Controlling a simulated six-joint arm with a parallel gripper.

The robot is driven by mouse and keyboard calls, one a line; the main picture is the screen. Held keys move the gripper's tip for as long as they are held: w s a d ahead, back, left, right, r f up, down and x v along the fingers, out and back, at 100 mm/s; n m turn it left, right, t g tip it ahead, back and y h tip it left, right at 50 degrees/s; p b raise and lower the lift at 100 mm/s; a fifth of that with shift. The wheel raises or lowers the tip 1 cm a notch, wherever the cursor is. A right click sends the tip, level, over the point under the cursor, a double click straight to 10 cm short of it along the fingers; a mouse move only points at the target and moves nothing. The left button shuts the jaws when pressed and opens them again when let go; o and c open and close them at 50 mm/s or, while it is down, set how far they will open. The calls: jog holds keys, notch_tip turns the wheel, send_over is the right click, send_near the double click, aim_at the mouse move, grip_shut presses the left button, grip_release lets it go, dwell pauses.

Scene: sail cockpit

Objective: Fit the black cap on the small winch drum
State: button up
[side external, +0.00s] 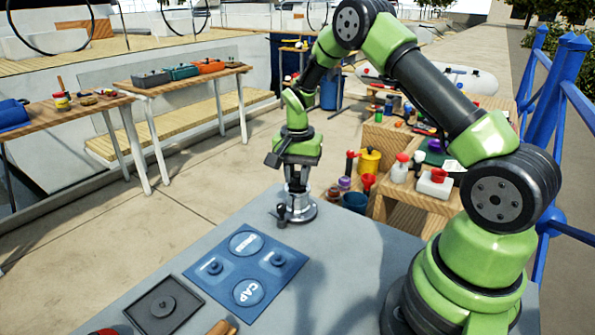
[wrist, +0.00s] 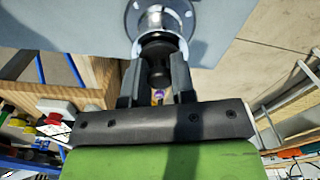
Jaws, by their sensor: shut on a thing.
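My gripper (side external: 297,187) points down over the small winch drum (side external: 301,210), a silver post on a round flange near the table's far edge. In the wrist view, my gripper (wrist: 157,70) is shut on the black cap (wrist: 157,52), which has a rounded knob between the two fingers. The drum's silver flange (wrist: 133,18) shows just beyond the cap. The cap is in line with the drum; I cannot tell whether it is seated or slightly above it.
A small dark fitting (side external: 282,216) stands just left of the drum. A blue mat (side external: 215,287) with marked circles and a dark grey tray (side external: 190,316) holding a disc lie nearer. A wooden handle (side external: 222,327) is at the front edge. Bare grey table (side external: 335,270) lies right of the mat.

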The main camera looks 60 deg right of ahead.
jog(key=shift+f, duration=0.35)
jog(key=o, duration=1.4)
jog(key=shift+r, duration=2.5)
